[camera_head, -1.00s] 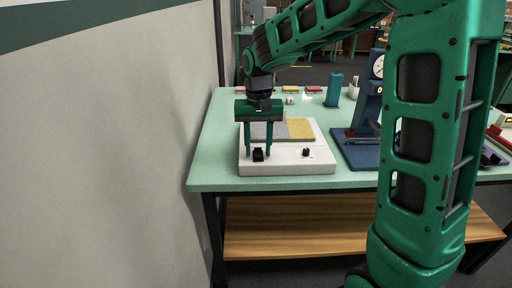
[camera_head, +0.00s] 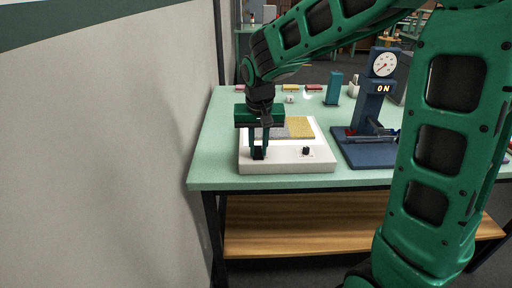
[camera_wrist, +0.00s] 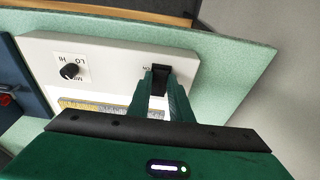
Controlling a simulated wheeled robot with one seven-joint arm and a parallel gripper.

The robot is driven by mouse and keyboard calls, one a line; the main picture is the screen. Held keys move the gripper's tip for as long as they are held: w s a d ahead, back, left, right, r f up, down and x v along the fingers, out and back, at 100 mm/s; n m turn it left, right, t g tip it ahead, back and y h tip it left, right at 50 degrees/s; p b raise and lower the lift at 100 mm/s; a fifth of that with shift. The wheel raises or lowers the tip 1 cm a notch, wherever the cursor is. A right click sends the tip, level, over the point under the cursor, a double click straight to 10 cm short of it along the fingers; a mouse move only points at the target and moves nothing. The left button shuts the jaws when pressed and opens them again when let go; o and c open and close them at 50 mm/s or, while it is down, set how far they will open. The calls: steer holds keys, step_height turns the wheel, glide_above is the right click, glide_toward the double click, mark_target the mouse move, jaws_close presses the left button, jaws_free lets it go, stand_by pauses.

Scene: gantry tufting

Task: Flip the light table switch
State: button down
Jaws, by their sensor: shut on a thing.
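The light table (camera_head: 290,165) is a white, low box on the green table, with grey and yellow swatches on its top. Its black switch (camera_wrist: 160,78) is on the front strip, at the left in the head view. My gripper (camera_wrist: 163,92) points down over it, and its two green fingers are closed on the switch's sides. In the head view my gripper (camera_head: 258,152) hides most of the switch. I cannot tell which way the switch is set.
A black knob (camera_wrist: 69,71) marked HI and LO sits on the same strip. A blue gauge stand (camera_head: 372,120) with an ON sign is to the right. A teal block (camera_head: 334,88) and small coloured pieces lie behind. A wall (camera_head: 110,150) rises at the left.

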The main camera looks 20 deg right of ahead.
steer(key=c, duration=1.6)
jaws_free()
steer(key=v, duration=1)
steer(key=shift+r, duration=0.35)
steer(key=s+d+f+m+g, duration=0.1)
steer(key=s+d+f+m, duration=0.15)
steer(key=s+d, duration=1)
steer(key=shift+g+y, duration=0.5)
steer(key=shift+g, duration=0.1)
steer(key=s+d+f, duration=0.1)
steer(key=s+f, duration=0.1)
steer(key=s, duration=0.3)
steer(key=s+d+f, duration=0.2)
steer(key=s, duration=0.4)
steer(key=s+d+f, duration=0.2)
steer(key=s+f, duration=0.1)
steer(key=s, duration=0.2)
steer(key=shift+s+d, duration=0.15)
steer(key=shift+d, duration=0.1)
